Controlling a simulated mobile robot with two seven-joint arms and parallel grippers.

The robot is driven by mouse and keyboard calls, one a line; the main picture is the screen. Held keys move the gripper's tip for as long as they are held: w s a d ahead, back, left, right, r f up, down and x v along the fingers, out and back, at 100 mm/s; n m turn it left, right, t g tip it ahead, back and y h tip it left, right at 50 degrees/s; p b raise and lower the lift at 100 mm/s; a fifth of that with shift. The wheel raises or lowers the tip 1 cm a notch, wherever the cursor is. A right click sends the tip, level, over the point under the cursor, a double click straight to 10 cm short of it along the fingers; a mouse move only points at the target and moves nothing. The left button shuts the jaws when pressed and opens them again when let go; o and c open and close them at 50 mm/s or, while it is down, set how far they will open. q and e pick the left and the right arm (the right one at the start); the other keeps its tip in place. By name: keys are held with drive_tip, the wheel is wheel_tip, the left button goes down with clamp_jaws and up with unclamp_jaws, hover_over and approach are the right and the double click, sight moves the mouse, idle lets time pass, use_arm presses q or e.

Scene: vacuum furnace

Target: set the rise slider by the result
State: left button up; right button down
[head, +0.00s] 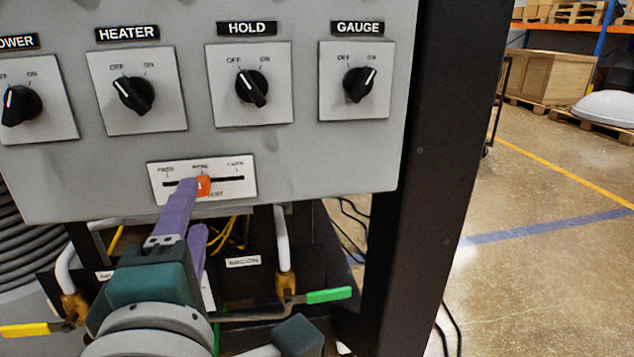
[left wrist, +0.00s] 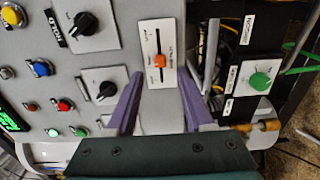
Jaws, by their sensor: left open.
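The rise slider is a white plate (head: 240,193) low on the grey panel, with a dark slot and an orange knob (head: 204,186). The knob sits near the slot's middle, under the middle mark; the small lettering is hard to read. It also shows in the left wrist view (left wrist: 159,61). My left gripper (head: 195,205) is open, its purple fingers pointing at the plate. In the head view the upper fingertip overlaps the knob's left edge; contact cannot be told. In the left wrist view the knob lies beyond the gap between the fingers (left wrist: 160,80). My right gripper is not in view.
Above are the HEATER (head: 134,94), HOLD (head: 252,88) and GAUGE (head: 359,84) switches. GAUGE points to ON, HEATER and HOLD to OFF. Below are a green valve handle (head: 328,295) and a yellow one (head: 25,330). A black post (head: 440,150) stands right; open floor lies beyond.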

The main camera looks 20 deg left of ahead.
sight(201, 190)
use_arm(q)
drive_tip(key=shift+x, duration=2.4)
drive_tip(key=shift+d, duration=0.1)
drive_tip(key=shift+c, duration=0.4)
clamp_jaws()
